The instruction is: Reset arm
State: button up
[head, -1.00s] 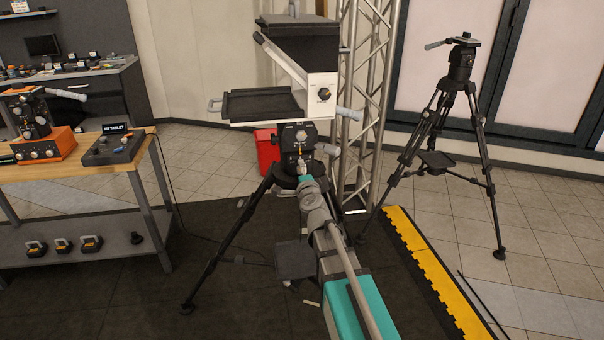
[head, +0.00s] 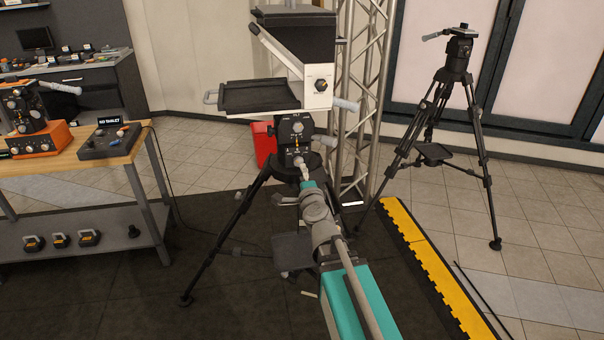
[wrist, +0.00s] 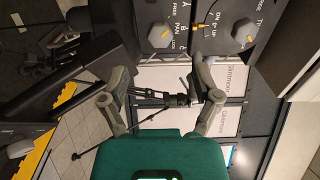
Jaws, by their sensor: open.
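My arm reaches forward from the bottom right of the head view. My gripper (head: 305,172) points at the front of a dark control box (head: 297,134) on a tripod. In the wrist view my gripper (wrist: 160,75) is open, with its two fingers well apart and nothing between them. Beyond the fingers, the control panel (wrist: 182,14) fills the top, with a left knob (wrist: 160,36), a small orange lever (wrist: 200,28) and a right knob (wrist: 243,33). The fingers look apart from these controls. The gripper's tip is small in the head view.
A white and black device with a tray (head: 258,96) sits above the control box. A metal truss (head: 361,90) stands close behind it. A second tripod (head: 453,75) stands right, beyond a yellow-edged mat (head: 420,250). A wooden workbench (head: 70,168) is left. Tiled floor (head: 540,210) is open at right.

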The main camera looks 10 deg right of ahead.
dwell(0.4)
jog(key=s+a+f+n+g+y, duration=0.3)
jog(key=a+f+n+g+y, duration=0.25)
jog(key=n, duration=0.35)
jog(key=s+d+f+n+g+h, duration=0.1)
jog(key=s+f+n+g+h, duration=0.2)
jog(key=s+f+n+g, duration=0.6)
jog(key=s+d+f+g+h, duration=0.3)
jog(key=s+d+f+g, duration=0.15)
jog(key=s, duration=0.45)
notch_tip(320, 180, up, 13)
jog(key=t+p, duration=0.1)
jog(key=p, duration=1.1)
jog(key=shift+w+d+f, duration=0.2)
jog(key=shift+d, duration=0.05)
